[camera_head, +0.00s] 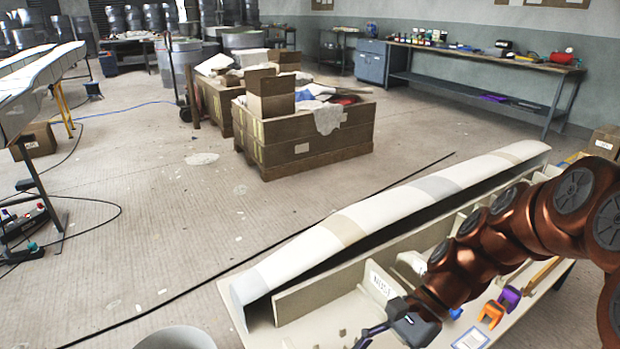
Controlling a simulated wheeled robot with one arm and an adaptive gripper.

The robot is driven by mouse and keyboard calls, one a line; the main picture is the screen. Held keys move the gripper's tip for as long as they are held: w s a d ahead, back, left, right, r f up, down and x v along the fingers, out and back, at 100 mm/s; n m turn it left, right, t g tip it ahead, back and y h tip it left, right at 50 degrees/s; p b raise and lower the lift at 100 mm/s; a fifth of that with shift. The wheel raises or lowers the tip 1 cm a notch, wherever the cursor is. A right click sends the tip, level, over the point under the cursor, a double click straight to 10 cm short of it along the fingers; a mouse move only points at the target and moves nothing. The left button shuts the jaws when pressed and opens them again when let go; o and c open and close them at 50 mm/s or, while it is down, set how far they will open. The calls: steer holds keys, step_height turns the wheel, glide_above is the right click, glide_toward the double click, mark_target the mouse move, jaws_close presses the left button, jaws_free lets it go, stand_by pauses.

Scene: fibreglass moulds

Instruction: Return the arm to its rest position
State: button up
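My arm (478,255), copper-coloured with grey joint caps, reaches in from the right edge over the worktable. It bends down and left toward the table's front. My gripper (372,334), dark grey, is low in the picture, over or just in front of the near part of the worktable (335,318). A thin dark finger points down and left, and the lower part is cut off by the picture's edge. I cannot tell whether the fingers are apart or hold anything.
A long white mould (385,215) lies along the worktable behind my arm. An orange clamp (491,314) and a purple clamp (509,298) sit close to the arm. Wooden crates (305,137) are on the floor beyond.

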steer(key=s+d+n+t+h, duration=0.2)
steer(key=s+d+n+h, duration=0.55)
steer(key=s+n, duration=0.4)
steer(key=s+p+v, duration=0.2)
steer(key=p+v, duration=0.6)
steer(key=v, duration=0.1)
steer(key=s+a+r+p+v, duration=0.1)
steer(key=s+p+v, duration=0.1)
steer(key=p+v, duration=0.7)
steer(key=shift+s+r+t+h+p, duration=0.15)
steer(key=shift+r+t+h+p, duration=0.2)
steer(key=shift+r, duration=0.3)
